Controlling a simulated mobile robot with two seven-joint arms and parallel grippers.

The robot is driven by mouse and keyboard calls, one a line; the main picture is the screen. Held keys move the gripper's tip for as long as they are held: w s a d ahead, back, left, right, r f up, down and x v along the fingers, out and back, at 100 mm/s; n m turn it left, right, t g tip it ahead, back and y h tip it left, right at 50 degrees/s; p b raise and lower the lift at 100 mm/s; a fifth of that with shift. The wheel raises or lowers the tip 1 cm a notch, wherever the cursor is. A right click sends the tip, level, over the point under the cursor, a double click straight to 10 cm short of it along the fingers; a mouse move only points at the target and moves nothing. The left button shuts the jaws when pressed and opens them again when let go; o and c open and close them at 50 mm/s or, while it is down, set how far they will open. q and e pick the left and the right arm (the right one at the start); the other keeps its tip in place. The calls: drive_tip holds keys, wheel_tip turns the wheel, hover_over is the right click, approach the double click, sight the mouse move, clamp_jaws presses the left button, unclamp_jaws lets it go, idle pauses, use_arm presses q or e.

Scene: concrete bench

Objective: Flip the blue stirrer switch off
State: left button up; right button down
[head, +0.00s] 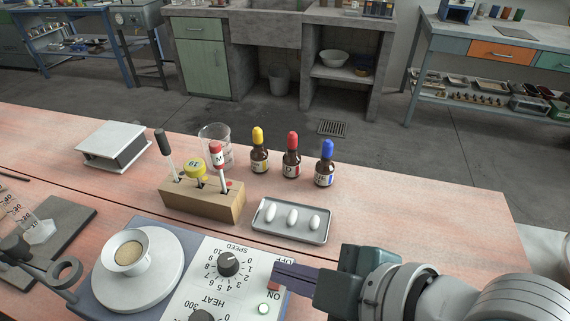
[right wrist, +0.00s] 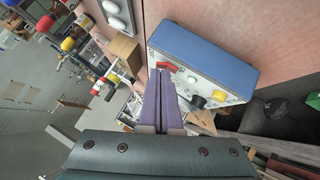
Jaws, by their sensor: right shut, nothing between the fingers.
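The blue stirrer (head: 148,233) sits at the bench's front, with a white control panel (head: 229,291). It also shows in the right wrist view (right wrist: 208,50). A small red switch (head: 274,285) is at the panel's right, between the OFF and ON marks; it also shows in the right wrist view (right wrist: 167,66). A green lamp (head: 263,308) beside ON looks lit. My right gripper (head: 276,271) is shut and empty, its purple fingertips at the switch and partly covering it. I cannot tell whether they touch it. My left gripper is out of view.
A white bowl (head: 127,252) of tan powder stands on the stirrer's round plate. Behind are a wooden holder (head: 202,203) with tools, a tray (head: 264,224) with white capsules, a glass beaker (head: 209,133) and dropper bottles (head: 291,163). The bench's right part is clear.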

drive_tip(key=shift+f, duration=0.1)
drive_tip(key=shift+w+d+f+g, duration=0.1)
drive_tip(key=shift+f+g, duration=0.05)
drive_tip(key=shift+g, duration=0.15)
